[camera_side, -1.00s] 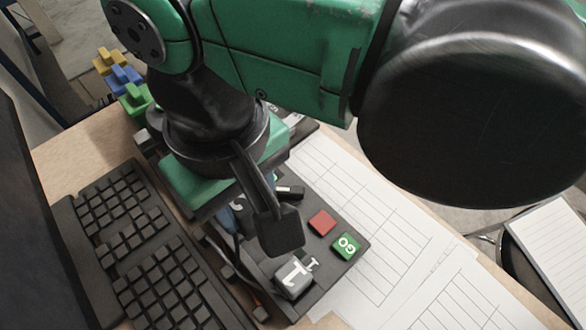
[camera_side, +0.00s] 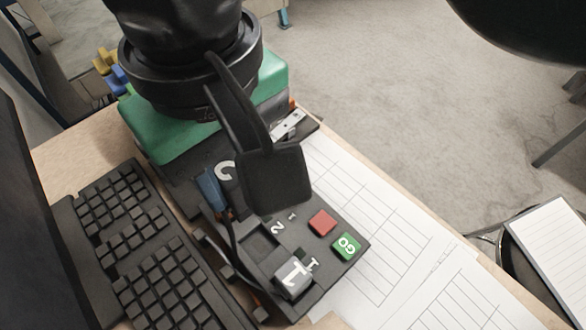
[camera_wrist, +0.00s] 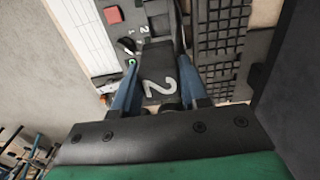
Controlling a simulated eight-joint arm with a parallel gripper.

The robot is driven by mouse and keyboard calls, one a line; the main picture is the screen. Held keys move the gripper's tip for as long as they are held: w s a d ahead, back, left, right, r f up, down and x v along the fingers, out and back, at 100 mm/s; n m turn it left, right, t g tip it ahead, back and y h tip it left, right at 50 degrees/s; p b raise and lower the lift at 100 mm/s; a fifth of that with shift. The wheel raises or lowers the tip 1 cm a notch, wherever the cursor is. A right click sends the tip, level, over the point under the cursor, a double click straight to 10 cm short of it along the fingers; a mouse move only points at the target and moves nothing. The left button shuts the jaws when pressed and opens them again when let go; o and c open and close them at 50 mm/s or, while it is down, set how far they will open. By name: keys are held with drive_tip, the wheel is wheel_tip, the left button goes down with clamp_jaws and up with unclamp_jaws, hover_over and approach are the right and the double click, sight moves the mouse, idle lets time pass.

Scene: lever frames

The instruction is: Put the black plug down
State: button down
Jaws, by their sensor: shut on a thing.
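In the wrist view, the black plug (camera_wrist: 158,62), marked with a white 2, sits between the two blue fingers of my gripper (camera_wrist: 160,78), which is shut on it. In the side view, one blue finger (camera_side: 212,190) shows, with part of a white mark beside it; the black wrist bracket hides most of the grasp. A dark control panel (camera_side: 325,275) lies below, with an empty square recess (camera_side: 258,241) near a small white 2. I cannot tell the plug's height above the panel.
A grey block with a white symbol (camera_side: 293,279), a red button (camera_side: 322,222) and a green GO button (camera_side: 346,245) are on the panel. A keyboard (camera_side: 150,250) lies at left, with paper sheets (camera_side: 375,230) at right. A dark screen (camera_side: 25,220) borders the left.

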drive_tip(key=w+d+r+m, duration=0.4)
drive_tip(key=w+d, duration=0.8)
drive_tip(key=shift+m, duration=0.3)
drive_tip(key=f, duration=1.9)
drive_tip(key=shift+s+f, duration=0.25)
drive_tip(key=shift+f, duration=0.05)
drive_tip(key=shift+f, duration=0.1)
drive_tip(key=shift+c, duration=2.3)
unclamp_jaws()
